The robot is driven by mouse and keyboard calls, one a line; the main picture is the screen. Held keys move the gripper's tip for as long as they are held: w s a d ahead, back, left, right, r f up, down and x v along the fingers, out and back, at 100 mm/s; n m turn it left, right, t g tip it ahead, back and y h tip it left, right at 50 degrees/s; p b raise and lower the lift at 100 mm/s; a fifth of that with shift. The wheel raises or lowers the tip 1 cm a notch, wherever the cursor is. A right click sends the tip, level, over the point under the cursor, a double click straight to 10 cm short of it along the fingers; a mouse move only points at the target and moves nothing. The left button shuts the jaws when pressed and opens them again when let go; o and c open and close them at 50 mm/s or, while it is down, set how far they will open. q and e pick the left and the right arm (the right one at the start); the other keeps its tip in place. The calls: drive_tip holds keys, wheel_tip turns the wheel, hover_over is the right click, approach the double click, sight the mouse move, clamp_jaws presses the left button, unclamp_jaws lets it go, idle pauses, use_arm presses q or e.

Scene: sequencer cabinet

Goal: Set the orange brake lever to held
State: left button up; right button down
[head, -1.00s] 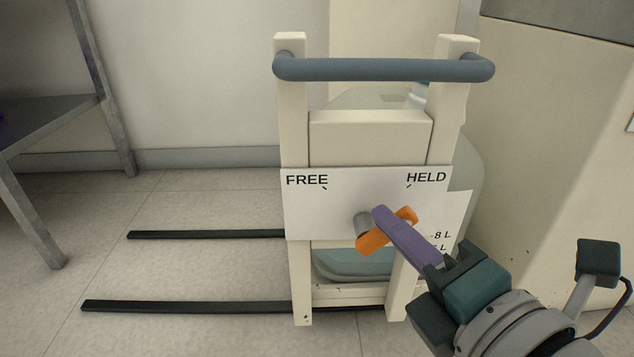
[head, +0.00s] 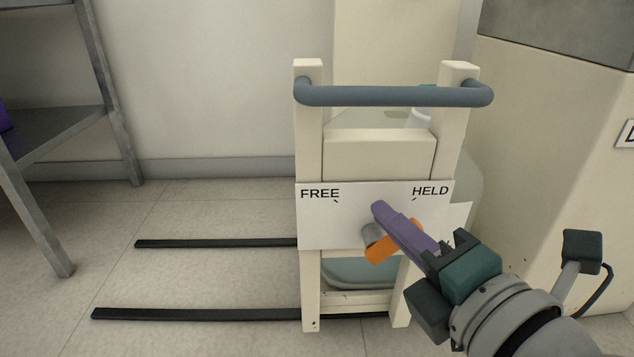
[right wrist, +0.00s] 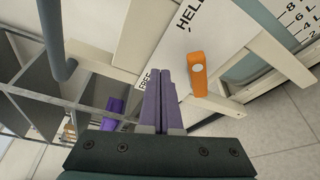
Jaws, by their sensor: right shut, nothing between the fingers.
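The orange brake lever (head: 380,252) is on the white plate (head: 315,232) of the cart, next to a grey hub. It slants from lower left to upper right, its upper end on the side of the HELD mark (head: 430,190). The FREE mark (head: 319,193) is at the plate's left. My right gripper (head: 380,208) has its purple fingers shut and empty, crossing in front of the lever and hiding its middle. In the right wrist view the fingers (right wrist: 158,80) are together, left of the lever (right wrist: 197,75), with a gap between them. My left gripper is not in view.
A blue-grey handlebar (head: 395,95) crosses above the plate between two cream posts. Two dark rails (head: 200,314) lie on the floor at left. A metal shelf (head: 60,130) stands at the far left, and a cream cabinet (head: 550,150) at right.

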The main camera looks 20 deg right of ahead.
sight(377, 252)
use_arm(q)
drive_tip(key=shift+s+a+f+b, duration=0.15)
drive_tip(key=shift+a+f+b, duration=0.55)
drive_tip(key=shift+b, duration=0.45)
use_arm(e)
drive_tip(key=s+a+f, duration=0.1)
drive_tip(key=s, duration=0.8)
drive_tip(key=shift+s+a+f, duration=0.25)
drive_tip(key=shift+s+a, duration=0.05)
drive_tip(key=shift+a, duration=0.05)
